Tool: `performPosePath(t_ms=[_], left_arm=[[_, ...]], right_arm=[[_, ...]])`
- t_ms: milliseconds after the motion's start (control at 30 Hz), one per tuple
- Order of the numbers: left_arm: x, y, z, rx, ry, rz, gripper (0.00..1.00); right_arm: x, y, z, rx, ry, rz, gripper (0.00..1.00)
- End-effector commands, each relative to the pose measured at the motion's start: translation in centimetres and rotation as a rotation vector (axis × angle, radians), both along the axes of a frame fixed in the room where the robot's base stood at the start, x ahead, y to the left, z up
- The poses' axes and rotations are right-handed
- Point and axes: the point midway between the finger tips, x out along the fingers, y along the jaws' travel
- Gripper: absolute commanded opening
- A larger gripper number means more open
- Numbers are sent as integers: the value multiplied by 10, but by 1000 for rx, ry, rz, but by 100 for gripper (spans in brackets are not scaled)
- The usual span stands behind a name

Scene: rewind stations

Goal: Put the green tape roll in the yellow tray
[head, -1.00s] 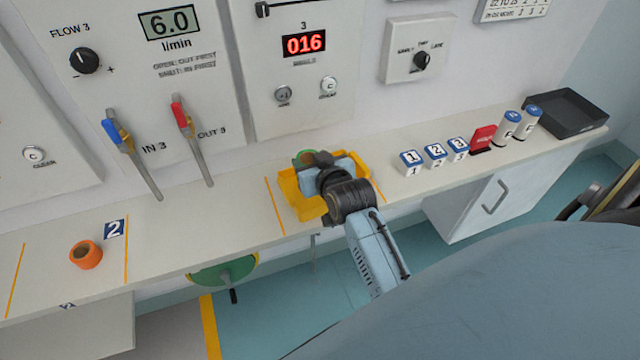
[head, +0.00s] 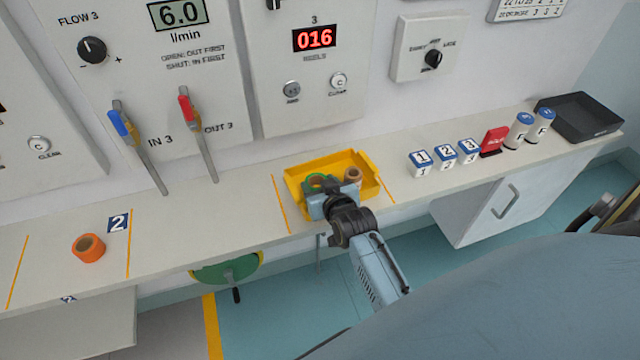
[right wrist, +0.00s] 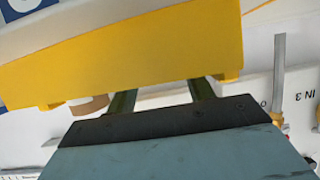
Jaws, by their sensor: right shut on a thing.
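The yellow tray (head: 372,190) sits on the shelf between two orange lines, and its yellow wall (right wrist: 150,55) fills much of the right wrist view. I cannot tell if the roll touches the tray floor. The wall hides the fingertips of my right gripper (right wrist: 163,92) and the roll in the right wrist view. A tan roll (head: 352,174) is in the tray, right of the gripper. My left gripper is out of view.
An orange tape roll (head: 88,248) stands on the shelf at left, near the label 2 (head: 118,223). Numbered blocks (head: 445,158), a red block (head: 494,141), white cylinders (head: 520,128) and a black tray (head: 580,117) stand to the right. Valve levers (head: 140,150) hang behind.

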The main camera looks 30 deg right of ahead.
Motion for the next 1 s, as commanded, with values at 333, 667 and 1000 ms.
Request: performPosePath(t_ms=[333, 667, 1000], left_arm=[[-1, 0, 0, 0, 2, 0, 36], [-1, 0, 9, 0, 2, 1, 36], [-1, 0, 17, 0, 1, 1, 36]], right_arm=[[0, 0, 0, 0, 0, 0, 61], [-37, 7, 18, -1, 2, -1, 61], [-95, 18, 43, 0, 2, 0, 61]])
